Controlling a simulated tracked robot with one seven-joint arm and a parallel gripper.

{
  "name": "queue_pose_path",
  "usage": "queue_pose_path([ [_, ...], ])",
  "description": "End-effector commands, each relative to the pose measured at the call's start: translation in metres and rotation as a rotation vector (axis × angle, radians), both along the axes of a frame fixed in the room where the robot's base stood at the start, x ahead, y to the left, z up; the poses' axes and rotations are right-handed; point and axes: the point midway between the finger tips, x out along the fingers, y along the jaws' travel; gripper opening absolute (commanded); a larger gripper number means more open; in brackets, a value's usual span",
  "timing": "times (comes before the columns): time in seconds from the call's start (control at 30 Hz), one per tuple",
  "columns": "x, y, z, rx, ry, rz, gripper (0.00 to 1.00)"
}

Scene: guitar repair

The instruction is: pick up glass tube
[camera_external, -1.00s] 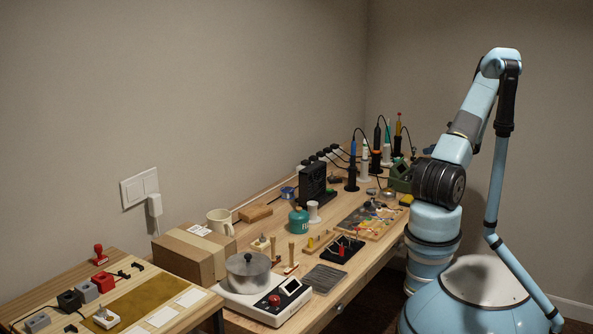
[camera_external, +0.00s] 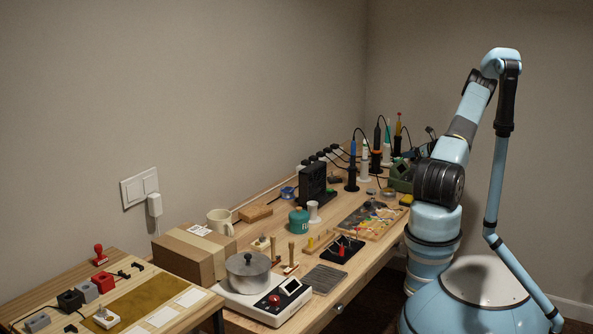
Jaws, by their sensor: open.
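I cannot make out a glass tube in this view; it may be too small or hidden among the tools on the bench. My arm stands at the right, by the far end of the long wooden workbench (camera_external: 345,283). My gripper (camera_external: 431,132) shows only as a small dark part beside the forearm, above the far end of the bench. The arm hides most of it. It is open, and I see nothing held in it.
Soldering tools in stands (camera_external: 352,178) crowd the bench's far end, with a black box (camera_external: 312,183) nearby. A colourful flat tray (camera_external: 371,219) lies near the front edge.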

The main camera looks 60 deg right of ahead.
Motion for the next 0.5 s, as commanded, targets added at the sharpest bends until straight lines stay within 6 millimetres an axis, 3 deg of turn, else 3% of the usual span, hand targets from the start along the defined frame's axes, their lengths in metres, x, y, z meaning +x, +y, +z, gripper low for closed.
queue_pose_path([
  [0.27, 0.0066, -0.0009, -0.0024, 0.0, 0.0, 0.0, 0.57],
  [0.5, 0.0063, -0.0009, -0.0023, 0.0, 0.0, 0.0, 0.36],
])
